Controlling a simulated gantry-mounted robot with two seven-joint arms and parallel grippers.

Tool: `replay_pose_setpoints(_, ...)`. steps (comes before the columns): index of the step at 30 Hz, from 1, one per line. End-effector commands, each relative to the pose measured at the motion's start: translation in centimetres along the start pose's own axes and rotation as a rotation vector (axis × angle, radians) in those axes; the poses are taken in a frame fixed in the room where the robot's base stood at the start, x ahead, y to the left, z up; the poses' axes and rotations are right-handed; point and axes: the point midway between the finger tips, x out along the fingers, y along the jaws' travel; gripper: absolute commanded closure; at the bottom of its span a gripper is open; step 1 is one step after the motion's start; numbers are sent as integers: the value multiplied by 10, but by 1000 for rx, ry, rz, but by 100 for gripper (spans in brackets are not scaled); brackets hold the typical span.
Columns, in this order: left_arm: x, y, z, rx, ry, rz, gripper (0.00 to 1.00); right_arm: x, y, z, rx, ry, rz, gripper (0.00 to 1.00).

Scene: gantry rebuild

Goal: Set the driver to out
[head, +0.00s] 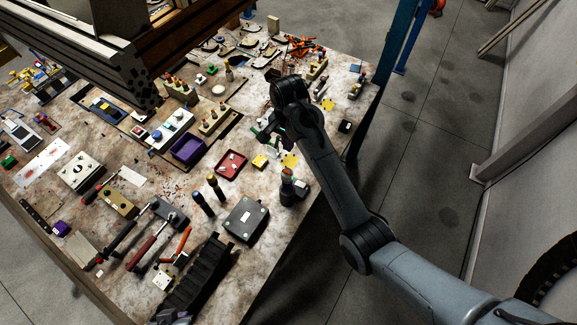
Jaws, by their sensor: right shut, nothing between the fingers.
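I cannot tell for sure which thing is the driver. Two dark upright handles, a nearer one (203,205) and a farther one (216,187), stand on the table left of centre. Several long-handled tools, among them a red-handled one (147,247), lie at the front of the table. No in or out marking is readable. My right gripper (270,138) is over the middle of the table, above and behind the red tray, shut and empty. Its wrist hides part of the table behind it. My left gripper is not in view.
The worn table is crowded. Near my right gripper are a red tray (231,166), a purple bin (188,148), a yellow block (260,161) and a dark holder (291,191). A grey box (245,219) stands in front. A blue post (388,75) rises at the right edge.

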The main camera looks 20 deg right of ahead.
Motion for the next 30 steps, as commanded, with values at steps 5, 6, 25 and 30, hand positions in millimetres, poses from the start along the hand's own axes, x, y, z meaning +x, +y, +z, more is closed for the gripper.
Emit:
replay_pose_setpoints(5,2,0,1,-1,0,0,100,21,1,1,0,-3,3,100)
replay_pose_setpoints(6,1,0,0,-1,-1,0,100,26,1,1,0,-3,4,100)
replay_pose_setpoints(25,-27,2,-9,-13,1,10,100,125,1,0,1,-2,4,100)
replay_pose_setpoints(30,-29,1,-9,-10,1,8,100,134,1,0,0,-1,1,100)
